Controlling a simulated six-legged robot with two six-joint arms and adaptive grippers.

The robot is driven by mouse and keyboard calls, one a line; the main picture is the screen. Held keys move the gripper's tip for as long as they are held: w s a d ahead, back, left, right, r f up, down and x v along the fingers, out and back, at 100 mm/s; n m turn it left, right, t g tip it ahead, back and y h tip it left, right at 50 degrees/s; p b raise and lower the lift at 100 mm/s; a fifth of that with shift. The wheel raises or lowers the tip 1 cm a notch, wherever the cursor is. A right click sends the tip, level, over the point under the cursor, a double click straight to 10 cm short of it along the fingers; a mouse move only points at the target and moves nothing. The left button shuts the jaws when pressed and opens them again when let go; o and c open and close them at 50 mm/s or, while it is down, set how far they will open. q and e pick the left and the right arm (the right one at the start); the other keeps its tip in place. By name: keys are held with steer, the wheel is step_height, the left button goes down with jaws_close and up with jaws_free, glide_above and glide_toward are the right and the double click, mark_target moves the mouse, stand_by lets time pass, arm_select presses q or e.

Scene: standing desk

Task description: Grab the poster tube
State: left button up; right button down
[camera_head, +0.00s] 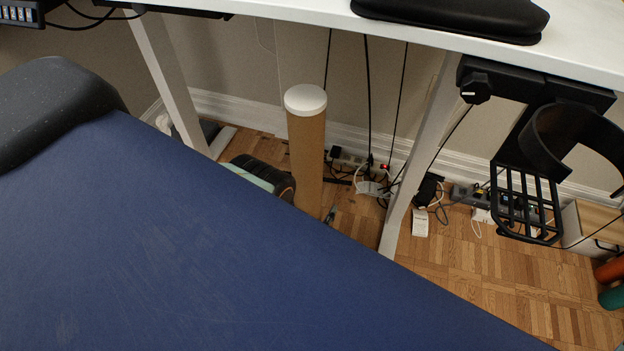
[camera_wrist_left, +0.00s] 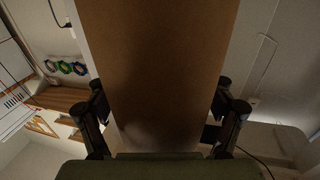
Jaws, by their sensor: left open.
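The poster tube (camera_head: 306,155) is a tall brown cylinder with a white cap, upright under the desk in the head view. Its lower end is hidden behind a blue surface. In the left wrist view the brown tube (camera_wrist_left: 160,65) fills the middle. My left gripper (camera_wrist_left: 159,86) is open, with one black finger on each side of the tube. I cannot tell whether the fingers touch it. In the head view, dark parts beside the tube look like this gripper, mostly hidden. My right gripper is not in view.
A broad blue surface (camera_head: 170,240) with a black rounded part (camera_head: 55,105) covers the lower left. The white desk (camera_head: 590,35) overhangs the tube, and its legs (camera_head: 425,150) stand either side. Cables and power strips lie along the wall. Parquet floor (camera_head: 480,270) is open at right.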

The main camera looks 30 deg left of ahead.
arm_select(q)
steer(key=shift+w, duration=0.1)
steer(key=shift+r, duration=0.15)
steer(key=shift+c, duration=1.3)
jaws_close()
